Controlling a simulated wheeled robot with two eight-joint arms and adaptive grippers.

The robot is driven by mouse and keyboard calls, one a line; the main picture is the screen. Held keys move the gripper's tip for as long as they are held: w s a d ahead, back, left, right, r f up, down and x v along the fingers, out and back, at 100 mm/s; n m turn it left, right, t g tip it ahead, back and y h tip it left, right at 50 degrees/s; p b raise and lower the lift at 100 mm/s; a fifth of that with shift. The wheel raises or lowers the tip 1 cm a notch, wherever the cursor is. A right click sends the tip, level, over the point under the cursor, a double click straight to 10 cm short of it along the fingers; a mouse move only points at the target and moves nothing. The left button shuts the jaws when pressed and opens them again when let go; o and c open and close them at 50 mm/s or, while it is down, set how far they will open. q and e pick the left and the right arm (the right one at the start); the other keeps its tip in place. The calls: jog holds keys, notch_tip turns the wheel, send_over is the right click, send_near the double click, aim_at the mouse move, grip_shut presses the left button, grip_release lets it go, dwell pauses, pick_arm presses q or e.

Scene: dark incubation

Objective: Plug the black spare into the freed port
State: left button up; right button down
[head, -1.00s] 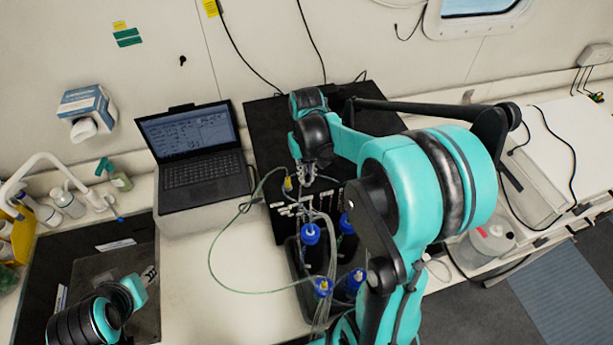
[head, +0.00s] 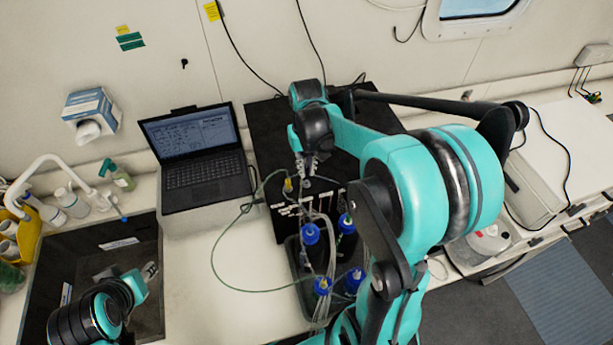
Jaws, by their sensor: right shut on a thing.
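My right gripper (head: 304,172) is above the back edge of the bottle set, by the row of ports (head: 292,209). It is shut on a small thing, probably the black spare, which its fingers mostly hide. A yellow connector (head: 288,185) on a thin green line stands just left of and below the fingertips. Whether the held thing touches a port is too small to tell. The freed port cannot be picked out. My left gripper (head: 151,269) is over the dark sink at the lower left, far from the ports; its jaw opening is unclear.
Several blue-capped bottles (head: 310,234) with tubes stand in a dark tray (head: 297,262) in front of the ports. The green line (head: 216,262) loops over the clear white bench to the left. An open laptop (head: 205,175) stands behind. My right arm hides the bench's middle right.

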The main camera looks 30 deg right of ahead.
jog(key=shift+r+p, duration=0.65)
jog(key=shift+r, duration=0.45)
jog(key=shift+r, duration=0.1)
